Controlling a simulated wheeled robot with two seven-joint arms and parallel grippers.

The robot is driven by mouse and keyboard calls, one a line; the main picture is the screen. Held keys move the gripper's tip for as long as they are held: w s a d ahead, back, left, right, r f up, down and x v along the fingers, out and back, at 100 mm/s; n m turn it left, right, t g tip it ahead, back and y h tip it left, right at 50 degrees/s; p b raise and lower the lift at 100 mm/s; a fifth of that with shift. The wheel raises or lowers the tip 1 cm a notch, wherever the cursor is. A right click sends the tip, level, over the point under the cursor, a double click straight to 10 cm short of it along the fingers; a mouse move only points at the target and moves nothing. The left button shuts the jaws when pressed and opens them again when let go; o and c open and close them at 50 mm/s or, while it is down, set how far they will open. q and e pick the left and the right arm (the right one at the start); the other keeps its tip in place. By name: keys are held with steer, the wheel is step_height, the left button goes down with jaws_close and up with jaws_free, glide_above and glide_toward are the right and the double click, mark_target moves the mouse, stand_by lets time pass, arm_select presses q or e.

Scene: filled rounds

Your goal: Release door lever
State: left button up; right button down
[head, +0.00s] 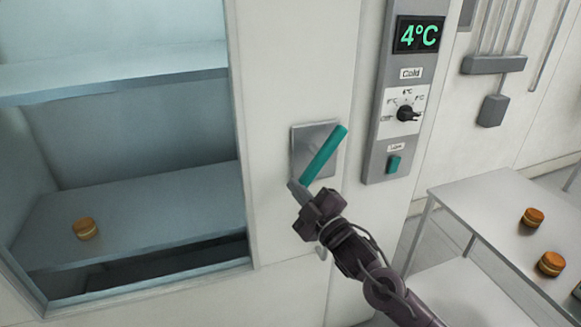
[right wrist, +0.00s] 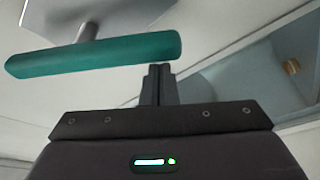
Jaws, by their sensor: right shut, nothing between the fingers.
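The door lever (head: 324,155) is a teal bar on a square grey metal plate (head: 301,138), to the right of the cold cabinet's opening. In the head view it slants from lower left up to upper right. My right gripper (head: 297,188) is at the lever's lower end, its fingers shut and empty. In the right wrist view the lever (right wrist: 95,55) lies across the upper left, and the shut fingertips (right wrist: 160,70) are just beneath its right end. I cannot tell whether they touch it. My left gripper is not in view.
A control panel (head: 385,160) with a 4°C display, dial and teal switch is right of the lever. The cabinet's lower shelf (head: 150,217) holds a round filled pastry (head: 85,229). A table (head: 480,195) at the right carries more pastries (head: 533,217).

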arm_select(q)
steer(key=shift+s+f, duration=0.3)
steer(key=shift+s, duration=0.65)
arm_select(e)
steer(key=shift+d+f+n, duration=0.2)
steer(key=shift+f+n, duration=0.05)
steer(key=shift+n, duration=0.35)
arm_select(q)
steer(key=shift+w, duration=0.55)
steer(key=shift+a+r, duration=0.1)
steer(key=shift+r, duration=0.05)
arm_select(e)
steer(key=shift+r, duration=0.1)
